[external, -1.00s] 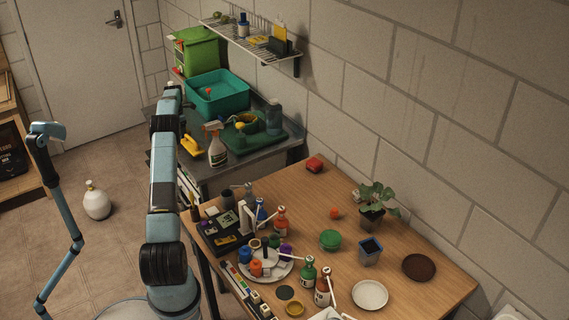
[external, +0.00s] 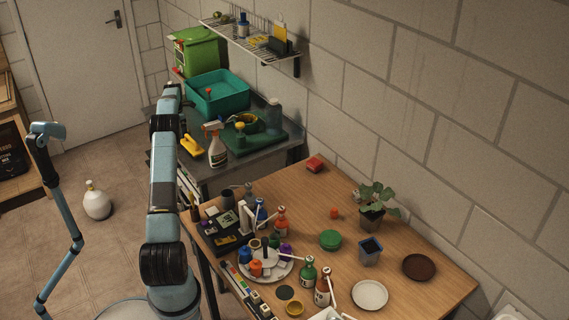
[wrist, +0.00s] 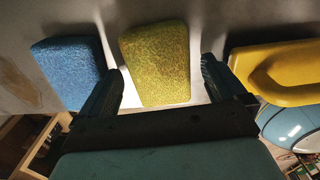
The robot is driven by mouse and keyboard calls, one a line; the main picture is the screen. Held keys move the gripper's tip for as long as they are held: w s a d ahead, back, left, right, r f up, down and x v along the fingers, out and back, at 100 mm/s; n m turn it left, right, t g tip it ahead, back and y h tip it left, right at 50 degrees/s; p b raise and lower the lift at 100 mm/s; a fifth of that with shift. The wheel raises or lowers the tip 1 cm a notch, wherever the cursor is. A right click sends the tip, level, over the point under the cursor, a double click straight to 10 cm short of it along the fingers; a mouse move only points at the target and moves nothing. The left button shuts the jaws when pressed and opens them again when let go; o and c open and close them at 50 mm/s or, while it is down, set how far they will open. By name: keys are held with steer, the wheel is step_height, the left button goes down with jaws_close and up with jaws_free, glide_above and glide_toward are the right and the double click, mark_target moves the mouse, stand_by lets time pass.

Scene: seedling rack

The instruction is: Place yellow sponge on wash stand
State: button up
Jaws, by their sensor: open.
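The yellow sponge (wrist: 155,62) lies on a pale grey surface in the wrist view, between the two spread fingers of my gripper (wrist: 162,70). My gripper is open, with a gap on each side of the sponge. I cannot tell how far above the surface the fingertips are. In the external view my arm hides the gripper and the sponge at the left end of a grey counter (external: 238,166). A green tray (external: 268,142) and a teal basin (external: 221,101) stand on that counter. I cannot tell which part is the wash stand.
A blue sponge (wrist: 70,68) lies left of my gripper. A yellow handled item (wrist: 290,72) lies close to the right finger; it also shows on the counter in the external view (external: 192,145). A spray bottle (external: 217,152) stands nearby. A wire shelf (external: 246,42) hangs above.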

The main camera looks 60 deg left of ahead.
step_height(320, 180, up, 11)
steer(key=shift+r, duration=0.2)
stand_by(0.3)
